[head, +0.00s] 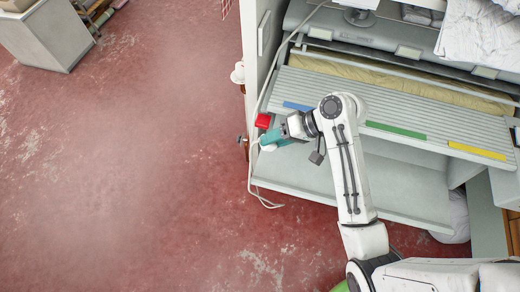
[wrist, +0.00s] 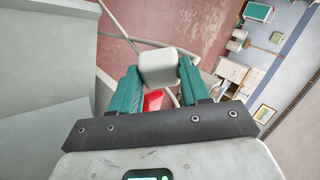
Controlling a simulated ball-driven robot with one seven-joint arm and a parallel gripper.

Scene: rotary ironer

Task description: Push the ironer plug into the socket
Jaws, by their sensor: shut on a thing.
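My gripper (head: 268,139), with teal fingers, is shut on a pale grey block-shaped plug (wrist: 158,68), which sits between the fingertips in the wrist view. In the head view the plug is a small pale shape (head: 268,147) at the fingertips, partly hidden by them.
The ironer's ribbed board (head: 400,115) and lower shelf (head: 400,195) lie to the right. A grey cable (head: 251,172) loops down past the ironer's left edge. The ironer's side panel (head: 252,60) rises above the red box. Red floor (head: 130,150) to the left is clear.

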